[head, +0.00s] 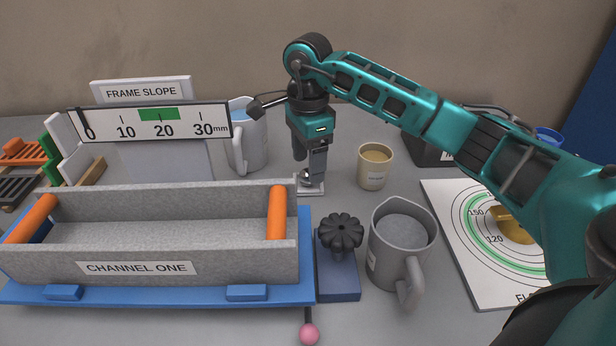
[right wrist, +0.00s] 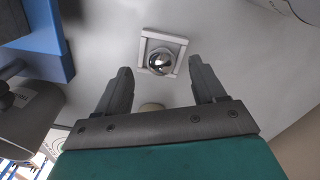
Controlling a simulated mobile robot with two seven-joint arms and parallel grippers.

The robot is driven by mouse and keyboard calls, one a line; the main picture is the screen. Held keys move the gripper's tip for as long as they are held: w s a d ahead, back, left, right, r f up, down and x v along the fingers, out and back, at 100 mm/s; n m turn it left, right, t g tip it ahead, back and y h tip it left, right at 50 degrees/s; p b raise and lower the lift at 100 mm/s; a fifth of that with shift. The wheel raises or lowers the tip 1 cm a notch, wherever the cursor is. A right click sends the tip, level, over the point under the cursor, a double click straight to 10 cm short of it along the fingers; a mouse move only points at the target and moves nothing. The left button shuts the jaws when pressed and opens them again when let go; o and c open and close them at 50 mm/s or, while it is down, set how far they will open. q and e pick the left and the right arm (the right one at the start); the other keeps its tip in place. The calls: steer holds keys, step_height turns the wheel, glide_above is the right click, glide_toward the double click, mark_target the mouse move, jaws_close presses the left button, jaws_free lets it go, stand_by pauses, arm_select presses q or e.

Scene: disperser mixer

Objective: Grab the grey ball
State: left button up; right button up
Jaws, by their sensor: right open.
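The grey ball (right wrist: 162,62) is shiny and metallic in the right wrist view. It sits in a small square light tray (right wrist: 145,50), which also shows in the head view (head: 301,189). My right gripper (head: 313,181) points down over the tray in the head view and hides most or all of the ball there. In the right wrist view its two fingers (right wrist: 158,70) are apart, with nothing between them. The ball appears beyond the fingertips, within the gap's width. My left gripper is in neither view.
A beige cup (head: 374,168) stands right of the tray, and a white-blue mug (head: 247,140) stands behind left. A grey jug (head: 402,243) and a black knob on a blue block (head: 340,275) are in front. The grey channel (head: 150,237) fills the left front.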

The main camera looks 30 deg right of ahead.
steer(key=shift+f, duration=1.35)
steer(key=shift+c, duration=0.4)
steer(key=c, duration=1.2)
